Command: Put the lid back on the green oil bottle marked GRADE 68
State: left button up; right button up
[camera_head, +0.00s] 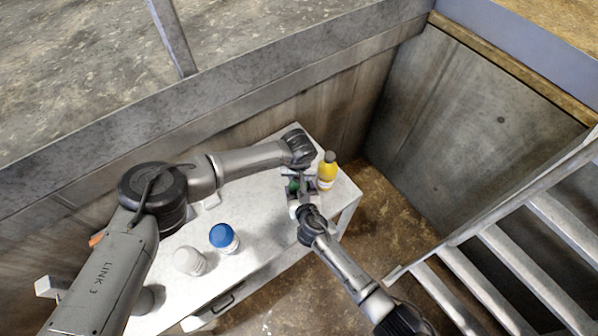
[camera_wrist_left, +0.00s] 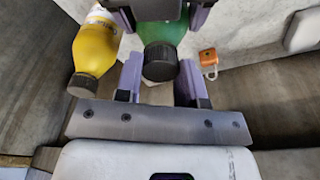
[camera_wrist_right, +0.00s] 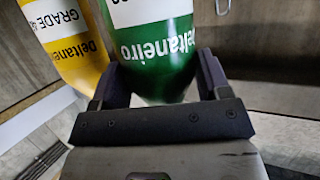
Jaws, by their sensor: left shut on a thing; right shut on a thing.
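The green oil bottle (camera_wrist_right: 155,60) is between the fingers of my right gripper (camera_wrist_right: 155,85), which is shut on its body. My left gripper (camera_wrist_left: 159,80) is shut on the lid, one finger on each side. I cannot tell if the lid is seated. In the head view the green bottle (camera_head: 293,185) is mostly hidden by both grippers.
A yellow bottle with a dark lid (camera_head: 327,170) stands close to the right of the green one. A blue-topped bottle (camera_head: 224,238) and a white one (camera_head: 189,260) stand nearer on the white table (camera_head: 262,232). An orange padlock-like object (camera_wrist_left: 208,58) is nearby. Stairs (camera_head: 500,255) are at right.

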pick_arm(q)
jog(key=m, duration=0.3)
jog(key=shift+m+h, duration=0.3)
jog(key=shift+m, duration=0.1)
jog(key=m, duration=0.4)
jog(key=shift+h, duration=0.3)
jog(key=o, duration=0.9)
jog(key=shift+r, duration=2.25)
jog(key=shift+c, duration=0.4)
